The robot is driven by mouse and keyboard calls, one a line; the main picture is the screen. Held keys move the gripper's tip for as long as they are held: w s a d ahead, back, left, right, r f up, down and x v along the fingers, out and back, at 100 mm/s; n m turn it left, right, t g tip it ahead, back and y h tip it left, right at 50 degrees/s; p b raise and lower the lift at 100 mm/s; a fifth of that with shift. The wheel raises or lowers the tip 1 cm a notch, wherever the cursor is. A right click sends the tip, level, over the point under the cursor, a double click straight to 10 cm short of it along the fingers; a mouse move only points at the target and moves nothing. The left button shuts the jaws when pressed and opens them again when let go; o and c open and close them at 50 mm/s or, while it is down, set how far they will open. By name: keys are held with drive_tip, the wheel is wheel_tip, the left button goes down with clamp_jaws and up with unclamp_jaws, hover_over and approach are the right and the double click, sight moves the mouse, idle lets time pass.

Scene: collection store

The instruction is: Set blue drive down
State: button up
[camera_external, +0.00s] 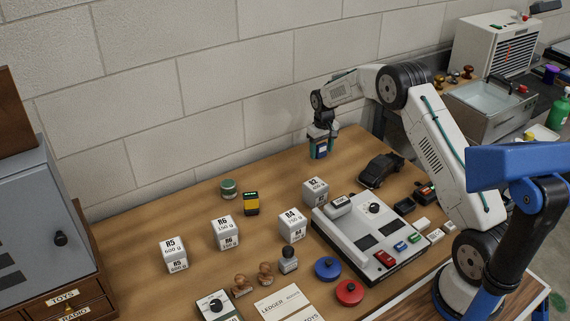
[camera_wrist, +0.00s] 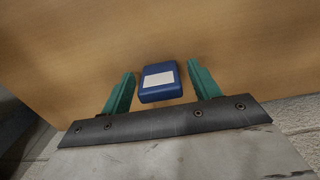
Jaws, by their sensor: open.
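The blue drive (camera_wrist: 159,82) is a small blue block with a white label. In the wrist view it lies between the two green fingers of my gripper (camera_wrist: 157,88), with a gap on each side. In the external view my gripper (camera_external: 321,143) is low over the back of the wooden table, and the drive (camera_external: 320,153) shows blue at the fingers. The fingers are open and apart from the drive. Whether the drive rests fully on the table is hard to tell in the external view.
A black toy car (camera_external: 380,170) sits to the right of my gripper. A grey console (camera_external: 345,243), white weight blocks (camera_external: 316,190) and a yellow-black item (camera_external: 251,203) stand nearer the front. The concrete wall (camera_external: 230,90) is close behind. Bare table lies left of my gripper.

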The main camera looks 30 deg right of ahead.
sight(324, 143)
wheel_tip(324, 143, up, 12)
drive_tip(key=s+a+r, duration=0.3)
drive_tip(key=s+r, duration=0.7)
drive_tip(key=r, duration=0.3)
drive_tip(key=s+a+r, duration=0.2)
drive_tip(key=s+r, duration=0.3)
drive_tip(key=s, duration=0.3)
drive_tip(key=s+a+r, duration=0.2)
drive_tip(key=s+r, duration=0.2)
drive_tip(key=s, duration=0.4)
drive_tip(key=s+a+f, duration=0.1)
drive_tip(key=s+f, duration=0.1)
drive_tip(key=s, duration=1.2)
drive_tip(key=s+a+f+t, duration=0.1)
drive_tip(key=s+a+f, duration=0.1)
drive_tip(key=s, duration=1.3)
